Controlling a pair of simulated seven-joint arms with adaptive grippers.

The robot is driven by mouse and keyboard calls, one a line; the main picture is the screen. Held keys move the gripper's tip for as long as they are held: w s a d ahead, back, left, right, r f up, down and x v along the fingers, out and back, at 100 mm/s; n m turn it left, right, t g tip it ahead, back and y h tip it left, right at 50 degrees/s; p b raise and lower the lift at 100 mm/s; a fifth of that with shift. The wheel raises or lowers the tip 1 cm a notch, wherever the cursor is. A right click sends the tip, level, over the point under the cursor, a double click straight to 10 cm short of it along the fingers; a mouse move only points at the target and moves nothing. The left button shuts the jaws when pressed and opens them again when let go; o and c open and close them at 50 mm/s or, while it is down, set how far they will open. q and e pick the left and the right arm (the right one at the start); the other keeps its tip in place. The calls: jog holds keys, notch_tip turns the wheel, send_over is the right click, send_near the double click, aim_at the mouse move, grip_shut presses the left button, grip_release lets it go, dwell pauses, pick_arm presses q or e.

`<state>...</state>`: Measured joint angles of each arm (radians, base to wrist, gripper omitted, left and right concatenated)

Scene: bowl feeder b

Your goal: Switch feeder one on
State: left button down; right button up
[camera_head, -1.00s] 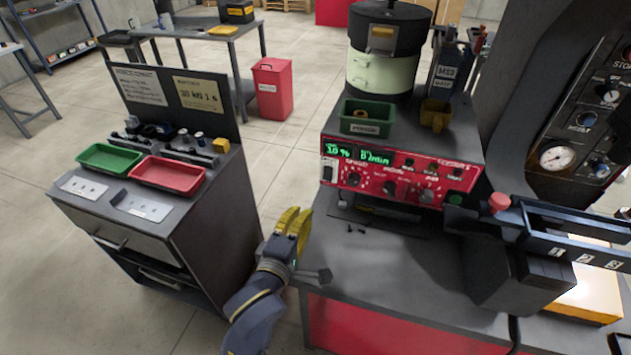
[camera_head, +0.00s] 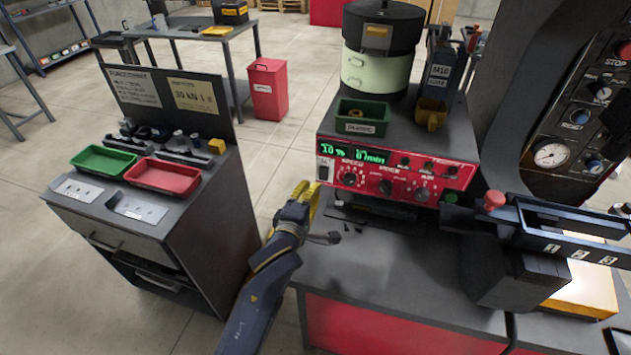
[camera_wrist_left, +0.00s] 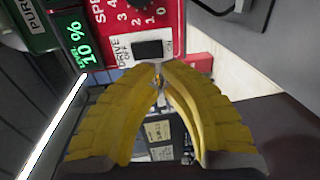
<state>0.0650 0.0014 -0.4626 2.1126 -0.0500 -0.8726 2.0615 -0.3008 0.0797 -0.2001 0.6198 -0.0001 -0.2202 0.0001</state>
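The feeder's red control panel (camera_head: 385,185) faces me under the bowl feeder (camera_head: 375,75). Its green display (camera_head: 355,153) reads 10 % at the left. A drive switch (camera_head: 325,169) sits at the panel's left end. In the left wrist view the switch (camera_wrist_left: 153,49) is a black rocker on a white plate, just beyond the fingertips. My left gripper (camera_head: 308,190) is below and left of the switch, pointing up towards it. Its yellow fingers (camera_wrist_left: 158,72) meet at the tips with nothing visible between them. I cannot tell the rocker's position. My right gripper is not in view.
A green bin (camera_head: 362,117) stands on the feeder housing. A dark rail with a red knob (camera_head: 494,200) is at the right. A cabinet with a green tray (camera_head: 106,162) and a red tray (camera_head: 163,176) stands left. Open floor lies between cabinet and bench.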

aim_at(318, 175)
pick_arm(q)
jog(key=shift+x, duration=2)
